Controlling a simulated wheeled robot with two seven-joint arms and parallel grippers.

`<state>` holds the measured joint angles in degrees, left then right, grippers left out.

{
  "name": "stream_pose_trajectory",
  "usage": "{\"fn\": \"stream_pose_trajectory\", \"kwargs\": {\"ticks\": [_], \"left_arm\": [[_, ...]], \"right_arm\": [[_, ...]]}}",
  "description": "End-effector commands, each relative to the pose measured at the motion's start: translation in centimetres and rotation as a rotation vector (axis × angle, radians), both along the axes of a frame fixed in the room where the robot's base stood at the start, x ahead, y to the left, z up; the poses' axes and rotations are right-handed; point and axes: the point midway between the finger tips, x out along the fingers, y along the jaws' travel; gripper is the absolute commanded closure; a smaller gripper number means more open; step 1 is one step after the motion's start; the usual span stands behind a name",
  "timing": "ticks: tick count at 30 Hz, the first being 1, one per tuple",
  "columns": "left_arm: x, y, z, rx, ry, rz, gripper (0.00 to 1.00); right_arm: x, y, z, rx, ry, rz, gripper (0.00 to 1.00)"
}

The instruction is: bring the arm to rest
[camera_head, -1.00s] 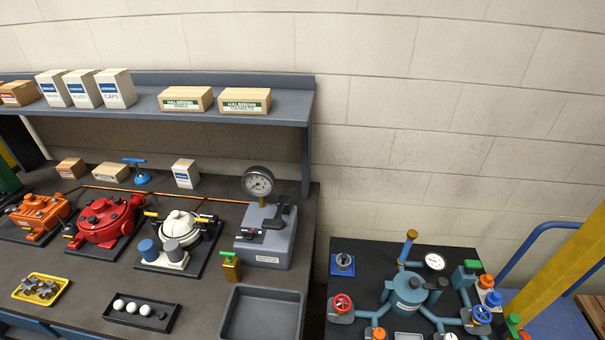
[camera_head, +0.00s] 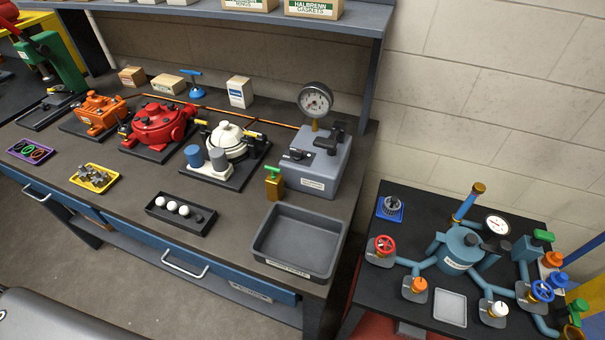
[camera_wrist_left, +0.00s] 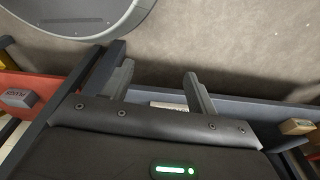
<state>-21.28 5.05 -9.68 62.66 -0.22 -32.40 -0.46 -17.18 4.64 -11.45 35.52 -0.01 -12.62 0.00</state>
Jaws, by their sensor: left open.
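My left gripper (camera_wrist_left: 160,88) shows in the left wrist view, its two grey fingers apart with nothing between them. Beyond the fingers are the grey floor and a blue-grey horizontal edge. Neither gripper shows in the head view. The right gripper is in no view.
The bench also holds a grey gauge unit (camera_head: 315,165), an empty grey tray (camera_head: 347,240), a black tray of balls (camera_head: 160,217) and a yellow parts tray (camera_head: 110,185). A black table (camera_head: 400,310) with a blue valve assembly (camera_head: 462,248) stands at right. Open floor (camera_head: 90,265) lies in front.

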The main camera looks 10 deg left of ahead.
Motion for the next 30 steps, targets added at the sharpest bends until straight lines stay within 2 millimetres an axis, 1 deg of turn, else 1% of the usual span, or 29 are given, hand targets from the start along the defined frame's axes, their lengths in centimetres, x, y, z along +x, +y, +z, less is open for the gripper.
{"fn": "stream_pose_trajectory", "kwargs": {"ticks": [1, 3, 6, 9, 12, 14, 30], "left_arm": [[-2.0, 0.3, -3.3, 0.003, 0.019, -0.003, 0.42], [-4.3, 0.8, -5.7, 0.005, 0.032, -0.007, 0.42], [-7.0, 1.3, -7.9, 0.007, 0.045, -0.010, 0.42], [-8.7, 1.7, -9.0, 0.009, 0.051, -0.012, 0.42], [-9.5, 1.7, -9.4, 0.009, 0.056, -0.013, 0.42], [-9.7, 1.7, -9.4, 0.009, 0.055, -0.014, 0.42], [-9.7, 1.7, -9.4, 0.009, 0.055, -0.014, 0.42]], "right_arm": [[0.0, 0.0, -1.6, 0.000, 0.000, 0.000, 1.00], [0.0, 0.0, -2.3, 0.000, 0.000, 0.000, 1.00], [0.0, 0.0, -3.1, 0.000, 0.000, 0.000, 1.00], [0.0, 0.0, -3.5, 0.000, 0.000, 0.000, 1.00], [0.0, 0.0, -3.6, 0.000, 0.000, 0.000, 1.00], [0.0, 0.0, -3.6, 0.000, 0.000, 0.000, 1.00], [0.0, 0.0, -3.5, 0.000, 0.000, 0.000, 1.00]]}}
